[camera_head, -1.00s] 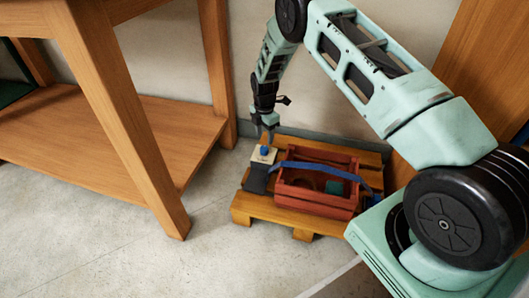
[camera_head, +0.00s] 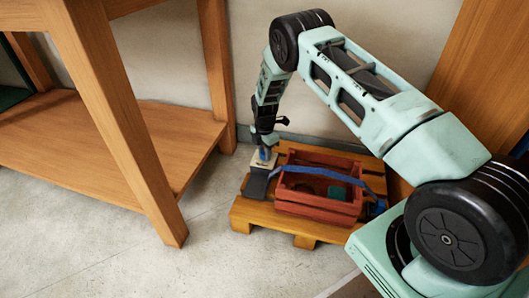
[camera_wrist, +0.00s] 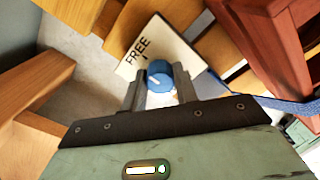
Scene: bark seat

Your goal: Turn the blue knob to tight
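The blue knob (camera_wrist: 158,73) sits on a pale plate (camera_wrist: 187,53) and has a white pointer mark on its face. The plate shows the word FREE with a short tick beside it; no "tight" label is visible. My gripper (camera_wrist: 160,80) is open, with one finger on each side of the knob; I cannot tell whether either finger touches it. In the head view, my gripper (camera_head: 264,150) points down over the plate (camera_head: 262,161), and the knob shows only as a bit of blue between the fingers.
The plate is on a wooden pallet (camera_head: 268,217) on the floor. A red slatted crate (camera_head: 318,209) with a blue strap (camera_head: 318,173) stands just right of it. A wooden table leg (camera_head: 150,170) stands to the left.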

